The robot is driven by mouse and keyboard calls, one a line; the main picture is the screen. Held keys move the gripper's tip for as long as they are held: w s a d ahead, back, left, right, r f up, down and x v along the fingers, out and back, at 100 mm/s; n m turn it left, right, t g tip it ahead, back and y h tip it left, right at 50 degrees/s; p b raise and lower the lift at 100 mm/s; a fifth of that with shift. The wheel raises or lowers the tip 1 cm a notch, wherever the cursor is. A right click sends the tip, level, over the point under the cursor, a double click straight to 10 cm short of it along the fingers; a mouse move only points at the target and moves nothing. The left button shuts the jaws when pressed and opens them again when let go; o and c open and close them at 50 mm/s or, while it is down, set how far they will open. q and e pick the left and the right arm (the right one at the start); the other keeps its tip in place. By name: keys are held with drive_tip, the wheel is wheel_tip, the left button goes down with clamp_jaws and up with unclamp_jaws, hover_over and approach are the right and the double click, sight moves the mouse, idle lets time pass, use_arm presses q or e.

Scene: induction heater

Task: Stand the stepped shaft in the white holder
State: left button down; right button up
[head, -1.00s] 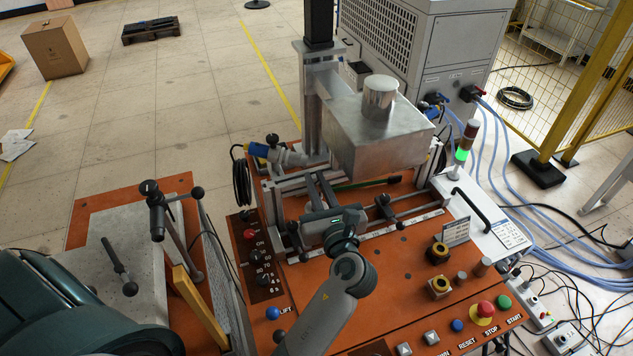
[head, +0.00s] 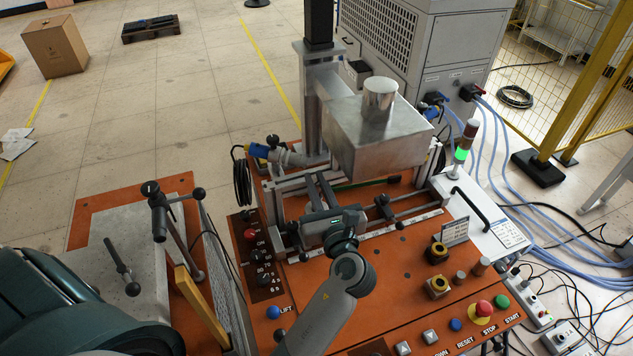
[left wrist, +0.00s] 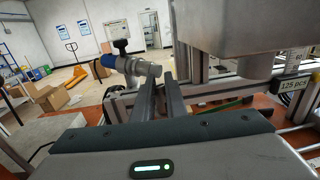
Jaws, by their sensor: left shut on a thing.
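My left gripper (head: 318,177) reaches over the heater's clamp rails, below and left of the metal box. Its two dark fingers are close together and also show in the left wrist view (left wrist: 162,78). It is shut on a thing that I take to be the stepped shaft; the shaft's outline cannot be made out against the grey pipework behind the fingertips. I cannot pick out the white holder in either view. My right gripper is not in view.
The metal box (head: 378,138) overhangs the rails close to my fingers. A white panel with a black handle (head: 470,207) lies beyond. Open orange surface lies between.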

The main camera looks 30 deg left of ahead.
use_arm(q)
drive_tip(key=shift+f, duration=0.45)
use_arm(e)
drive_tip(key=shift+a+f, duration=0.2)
use_arm(q)
drive_tip(key=shift+f+b, duration=0.7)
drive_tip(key=shift+f, duration=0.5)
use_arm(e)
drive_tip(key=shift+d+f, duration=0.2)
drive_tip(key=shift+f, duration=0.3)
use_arm(q)
drive_tip(key=c, duration=1.7)
unclamp_jaws()
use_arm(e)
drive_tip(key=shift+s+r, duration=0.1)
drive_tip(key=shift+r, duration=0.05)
